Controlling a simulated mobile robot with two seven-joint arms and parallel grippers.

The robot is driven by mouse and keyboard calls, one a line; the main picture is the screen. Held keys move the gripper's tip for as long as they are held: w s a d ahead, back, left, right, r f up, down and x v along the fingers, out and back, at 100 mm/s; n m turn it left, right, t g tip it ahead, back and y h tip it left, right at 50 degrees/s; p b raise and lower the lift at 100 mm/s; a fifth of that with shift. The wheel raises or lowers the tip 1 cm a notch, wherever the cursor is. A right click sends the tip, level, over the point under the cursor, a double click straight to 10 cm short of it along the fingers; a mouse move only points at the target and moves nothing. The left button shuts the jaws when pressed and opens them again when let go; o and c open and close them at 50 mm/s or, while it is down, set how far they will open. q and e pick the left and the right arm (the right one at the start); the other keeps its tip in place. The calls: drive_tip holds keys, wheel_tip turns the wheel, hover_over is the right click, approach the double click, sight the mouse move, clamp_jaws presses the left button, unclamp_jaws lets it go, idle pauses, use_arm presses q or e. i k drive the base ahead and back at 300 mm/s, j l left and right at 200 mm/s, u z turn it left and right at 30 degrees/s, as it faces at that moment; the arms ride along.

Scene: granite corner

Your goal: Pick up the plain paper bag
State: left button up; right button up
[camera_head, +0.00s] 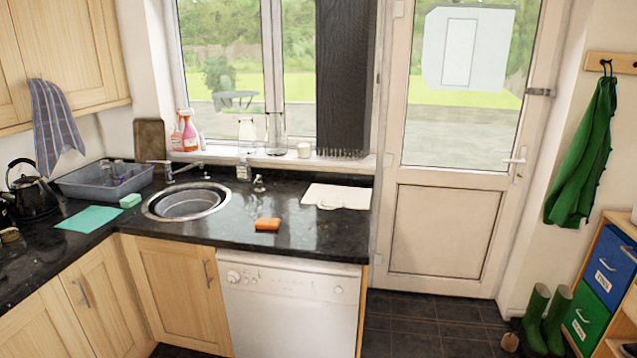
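I see no plain paper bag that I can make out in the head view. Neither of my grippers shows in this view. A small brownish thing (510,342) lies on the floor beside the boots, too small to tell what it is.
The black counter (290,235) holds a round sink (186,203), a grey basin (104,180), a kettle (33,193), an orange sponge (268,224) and a white board (337,196). A white dishwasher (290,310) stands below. Green boots (547,322) stand by the closed door (445,230). Floor (430,328) before the door is clear.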

sight(333, 196)
drive_tip(key=i+u, duration=0.15)
drive_tip(key=i, duration=0.4)
drive_tip(key=i+l+u, duration=0.1)
drive_tip(key=i, duration=0.4)
drive_tip(key=i+l+u, duration=0.15)
drive_tip(key=i, duration=0.4)
